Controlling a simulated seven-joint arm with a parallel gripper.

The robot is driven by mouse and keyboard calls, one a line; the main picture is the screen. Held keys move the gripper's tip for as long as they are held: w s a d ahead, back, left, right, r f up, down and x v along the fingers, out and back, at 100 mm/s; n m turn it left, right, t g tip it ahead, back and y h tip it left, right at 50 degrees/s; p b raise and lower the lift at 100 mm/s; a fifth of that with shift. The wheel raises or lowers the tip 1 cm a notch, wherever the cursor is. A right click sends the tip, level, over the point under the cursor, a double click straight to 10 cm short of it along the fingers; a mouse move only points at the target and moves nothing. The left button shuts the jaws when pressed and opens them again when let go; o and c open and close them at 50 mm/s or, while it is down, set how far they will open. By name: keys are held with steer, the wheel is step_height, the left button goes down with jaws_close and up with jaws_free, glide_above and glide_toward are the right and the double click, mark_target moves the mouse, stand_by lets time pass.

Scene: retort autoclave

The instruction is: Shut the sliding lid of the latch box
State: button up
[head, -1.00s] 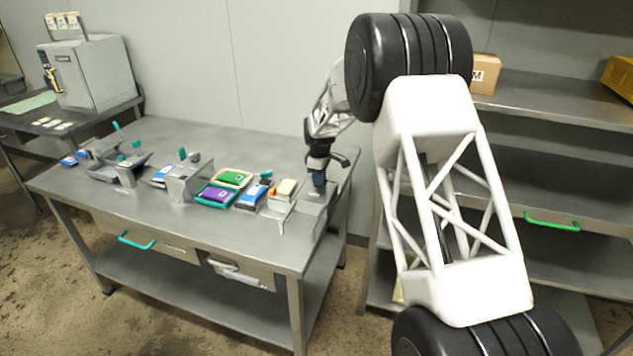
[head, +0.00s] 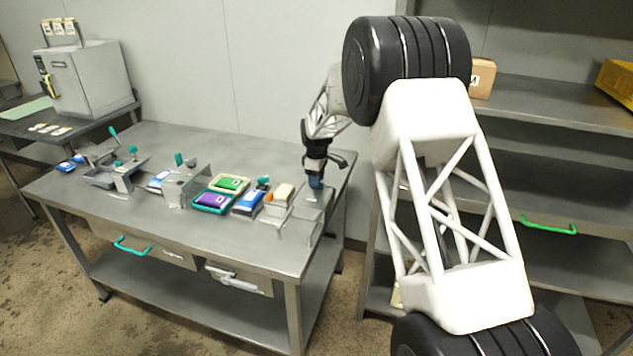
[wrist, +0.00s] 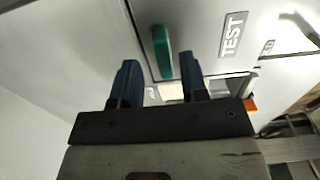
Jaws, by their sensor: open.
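The box under my gripper is a grey metal one (head: 292,224) at the right end of the table in the head view. In the wrist view, a flat pale grey panel (wrist: 205,35) bears a TEST label. A teal upright handle (wrist: 162,52) shows just beyond and between my fingertips. My gripper (wrist: 158,72) is open, its two dark blue fingers on either side of the handle's line. In the head view my gripper (head: 315,182) points down at the box. Whether the fingers touch the handle, and how far the lid is open, I cannot tell.
Left of the box are a blue-and-white pack (head: 248,203), a teal tray (head: 212,208) with a purple pack, and a green pack (head: 230,184). Several metal fixtures with teal handles stand further left. A shelf rack (head: 560,105) stands to the right.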

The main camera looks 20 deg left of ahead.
steer(key=shift+r, duration=3.25)
steer(key=shift+d+r, duration=0.25)
steer(key=s+d+r+m, duration=0.3)
steer(key=s+d+r, duration=0.4)
steer(key=d, duration=0.3)
steer(key=s+d+r+m+t, duration=0.1)
steer(key=s+d+r+m, duration=0.2)
steer(key=s+d+r, duration=0.6)
steer(key=s+d+r+m, duration=0.3)
steer(key=s+d+r, duration=0.15)
steer(key=d, duration=0.75)
steer(key=s+d+r+m+t, duration=0.1)
steer(key=s+d+m, duration=0.1)
steer(key=s+d, duration=0.55)
steer(key=s+d+r+m, duration=0.15)
steer(key=s+d, duration=0.35)
steer(key=s, duration=0.6)
steer(key=s+d+f+m, duration=0.2)
steer(key=s+d+f, duration=0.1)
steer(key=s, duration=0.6)
steer(key=s+d+f+m, duration=0.3)
steer(key=s, duration=0.6)
steer(key=shift+s+d+m+t, duration=0.15)
steer(key=shift+s+m+t, duration=0.05)
steer(key=shift+m+t, duration=0.15)
